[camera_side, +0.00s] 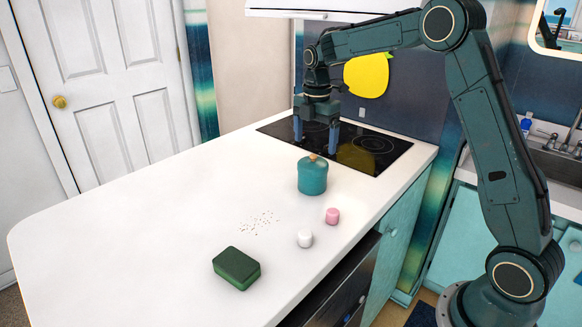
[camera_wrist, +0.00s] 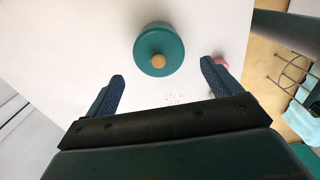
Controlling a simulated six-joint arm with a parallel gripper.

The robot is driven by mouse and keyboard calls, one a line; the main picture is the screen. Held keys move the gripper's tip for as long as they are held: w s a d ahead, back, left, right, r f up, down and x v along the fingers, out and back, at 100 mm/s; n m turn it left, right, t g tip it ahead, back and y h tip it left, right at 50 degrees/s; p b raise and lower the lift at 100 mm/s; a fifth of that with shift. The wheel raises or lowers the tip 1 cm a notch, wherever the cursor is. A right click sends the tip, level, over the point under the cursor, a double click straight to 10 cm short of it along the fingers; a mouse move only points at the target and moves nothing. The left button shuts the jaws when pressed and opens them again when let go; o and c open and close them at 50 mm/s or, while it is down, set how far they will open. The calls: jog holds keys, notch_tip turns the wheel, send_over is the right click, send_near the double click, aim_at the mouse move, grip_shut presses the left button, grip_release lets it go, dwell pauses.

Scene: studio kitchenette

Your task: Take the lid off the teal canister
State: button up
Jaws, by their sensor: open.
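The teal canister (camera_side: 312,178) stands upright on the white counter, near the cooktop's front edge. Its teal lid (camera_side: 312,162) is seated on top and has a small round tan knob (camera_side: 313,156). In the wrist view the lid (camera_wrist: 150,57) is seen from above with the knob (camera_wrist: 158,61) near its middle. My gripper (camera_side: 315,145) is above and behind the canister, over the cooktop side, pointing down. Its two blue fingers are spread wide with nothing between them. In the wrist view the canister lies ahead of the gripper (camera_wrist: 163,82), beyond the fingertips.
A black cooktop (camera_side: 390,150) lies behind the canister. A pink marshmallow-like piece (camera_side: 332,216) and a white one (camera_side: 305,238) sit in front of it. A green sponge-like block (camera_side: 237,268) and scattered crumbs (camera_side: 260,222) lie nearer. The counter's left part (camera_side: 120,230) is clear.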

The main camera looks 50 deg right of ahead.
aim_at(314, 155)
jog(key=shift+w+f, duration=0.1)
jog(key=shift+f, duration=2.4)
jog(key=c, duration=1.2)
jog(key=shift+c, duration=0.6)
jog(key=shift+f, duration=0.1)
